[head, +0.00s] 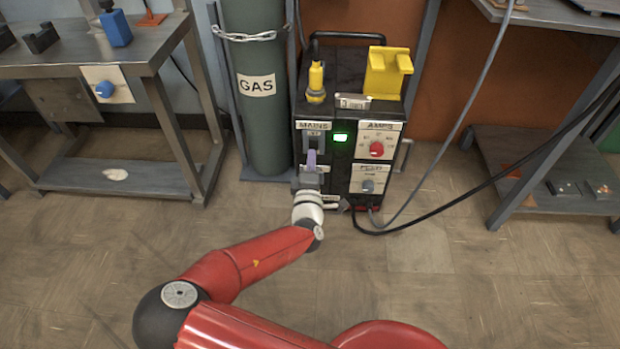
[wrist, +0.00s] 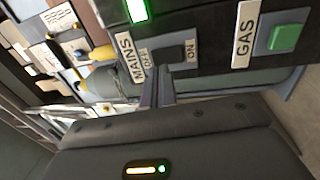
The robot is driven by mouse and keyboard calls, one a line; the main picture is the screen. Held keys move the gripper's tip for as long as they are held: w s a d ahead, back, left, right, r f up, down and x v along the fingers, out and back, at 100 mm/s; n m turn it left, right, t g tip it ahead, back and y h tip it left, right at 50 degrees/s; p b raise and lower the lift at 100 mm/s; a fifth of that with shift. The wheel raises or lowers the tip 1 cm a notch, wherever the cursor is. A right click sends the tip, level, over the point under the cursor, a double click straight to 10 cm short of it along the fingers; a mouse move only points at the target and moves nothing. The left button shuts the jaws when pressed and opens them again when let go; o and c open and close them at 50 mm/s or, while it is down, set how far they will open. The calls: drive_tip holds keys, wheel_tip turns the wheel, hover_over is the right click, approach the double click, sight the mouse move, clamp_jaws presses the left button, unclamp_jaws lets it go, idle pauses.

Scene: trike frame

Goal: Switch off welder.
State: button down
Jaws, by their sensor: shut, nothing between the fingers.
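The welder (head: 384,112) is a dark box standing on the floor beside the gas cylinder. Its MAINS switch (head: 313,141) is at the upper left of the front panel. In the wrist view the dark rocker switch (wrist: 174,54) shows between OFF and ON marks, beside the MAINS label (wrist: 130,56). The green lamp (head: 340,137) is lit, also in the wrist view (wrist: 137,9). My gripper (head: 311,154) is shut and empty, just below the switch in the head view. Its fingertips (wrist: 160,76) are close to the switch; I cannot tell whether they touch.
The AMPS dial (head: 376,149) is right of the lamp. A green button (wrist: 286,38) sits by a GAS label in the wrist view. The gas cylinder (head: 258,120) stands left. Cables (head: 425,222) trail right. Steel workbenches flank both sides; the front floor is open.

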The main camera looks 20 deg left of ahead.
sight(313, 142)
drive_tip(key=shift+x, duration=1.45)
drive_tip(key=shift+w+r, duration=0.15)
drive_tip(key=shift+r, duration=0.1)
